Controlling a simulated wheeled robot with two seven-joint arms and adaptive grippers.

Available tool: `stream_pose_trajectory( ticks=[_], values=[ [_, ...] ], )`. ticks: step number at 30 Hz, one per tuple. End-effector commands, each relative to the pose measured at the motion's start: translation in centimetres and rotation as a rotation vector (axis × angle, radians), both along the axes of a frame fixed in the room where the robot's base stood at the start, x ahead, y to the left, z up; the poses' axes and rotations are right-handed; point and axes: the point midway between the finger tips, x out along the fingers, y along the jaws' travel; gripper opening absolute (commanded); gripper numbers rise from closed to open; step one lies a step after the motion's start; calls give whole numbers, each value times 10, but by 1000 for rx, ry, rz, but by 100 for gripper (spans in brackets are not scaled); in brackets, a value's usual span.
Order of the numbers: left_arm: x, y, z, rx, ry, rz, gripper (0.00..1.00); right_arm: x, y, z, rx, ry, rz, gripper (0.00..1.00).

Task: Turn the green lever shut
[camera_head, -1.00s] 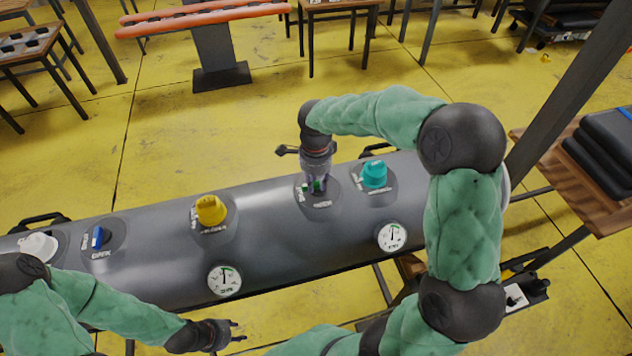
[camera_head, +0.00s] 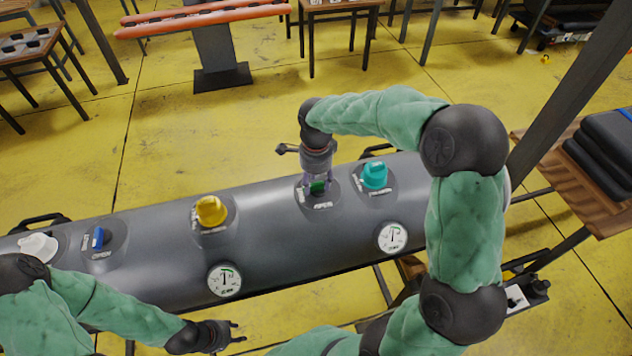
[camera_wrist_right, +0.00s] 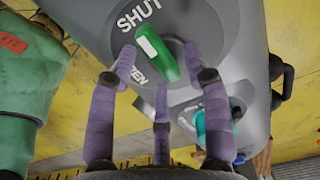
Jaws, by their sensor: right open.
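The green lever (camera_head: 317,187) sits on a round dark plate on the grey cylinder (camera_head: 270,225), and its green handle has a white patch at one end. In the right wrist view the lever (camera_wrist_right: 168,60) lies slantwise, its white end beside the SHUT and OPEN lettering. My right gripper (camera_head: 317,182) is above the plate, its purple fingers open and spread around the lever (camera_wrist_right: 160,68); contact cannot be told. My left gripper (camera_head: 238,332) is open and empty, in front of the cylinder, far from the lever.
A teal knob (camera_head: 374,175) stands close right of the lever. A yellow knob (camera_head: 210,211), a blue lever (camera_head: 98,238) and a white knob (camera_head: 38,247) are further left. Two gauges (camera_head: 225,280) (camera_head: 392,237) face front. A dark post (camera_head: 575,85) rises at right.

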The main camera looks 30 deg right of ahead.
Motion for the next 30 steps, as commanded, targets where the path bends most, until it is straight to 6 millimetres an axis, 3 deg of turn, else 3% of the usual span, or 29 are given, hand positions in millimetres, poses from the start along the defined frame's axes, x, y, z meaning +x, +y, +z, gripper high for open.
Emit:
stream_pose_trajectory(
  ticks=[15,21,30],
  values=[
    [0,0,0,0,0,0,40,1,0,93,0,-5,0,49],
    [0,0,0,0,0,0,40,0,0,110,1,-1,-1,49],
    [0,0,0,0,0,0,40,0,0,114,1,-1,-1,49]
  ],
)
